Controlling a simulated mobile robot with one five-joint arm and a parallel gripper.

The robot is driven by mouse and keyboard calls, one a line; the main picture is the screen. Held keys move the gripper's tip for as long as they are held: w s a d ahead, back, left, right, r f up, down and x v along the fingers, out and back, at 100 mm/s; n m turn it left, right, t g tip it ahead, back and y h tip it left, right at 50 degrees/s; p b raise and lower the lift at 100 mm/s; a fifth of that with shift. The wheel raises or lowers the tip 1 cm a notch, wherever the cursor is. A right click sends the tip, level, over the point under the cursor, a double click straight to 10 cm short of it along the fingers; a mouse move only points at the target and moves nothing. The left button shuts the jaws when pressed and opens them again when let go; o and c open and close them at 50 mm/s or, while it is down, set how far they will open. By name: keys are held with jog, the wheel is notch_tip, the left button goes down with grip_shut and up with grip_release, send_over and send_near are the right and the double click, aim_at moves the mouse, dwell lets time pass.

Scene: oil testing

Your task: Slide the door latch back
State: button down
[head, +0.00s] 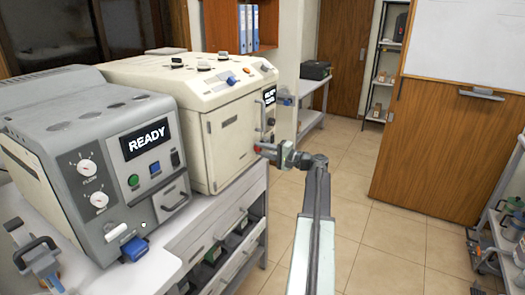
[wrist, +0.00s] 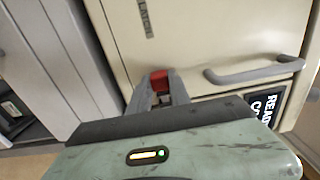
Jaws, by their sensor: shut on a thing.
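The cream machine (head: 228,140) stands on the bench, and its front door looks closed. A small red latch (wrist: 160,80) sits at the door's edge in the wrist view; its red also shows in the head view (head: 257,151). My gripper (wrist: 163,92) is shut on the red latch, with its fingers hiding part of it. In the head view my gripper (head: 266,150) reaches the machine's front from the right. A grey door handle (wrist: 255,73) is right of the fingers and apart from them.
A grey machine (head: 105,165) with a READY display stands at the left on the same bench (head: 185,240). Drawers and shelves lie beneath. The tiled floor (head: 375,235) to the right of my arm is clear. A wooden panel (head: 430,145) stands at the right.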

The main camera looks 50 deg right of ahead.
jog(key=a, duration=0.2)
jog(key=s+a, duration=0.1)
jog(key=a, duration=0.1)
jog(key=c, duration=1.2)
grip_release()
jog(key=shift+d, duration=0.1)
jog(key=shift+s, duration=0.1)
send_near(250, 151)
jog(key=shift+s, duration=0.7)
jog(key=shift+f, duration=0.1)
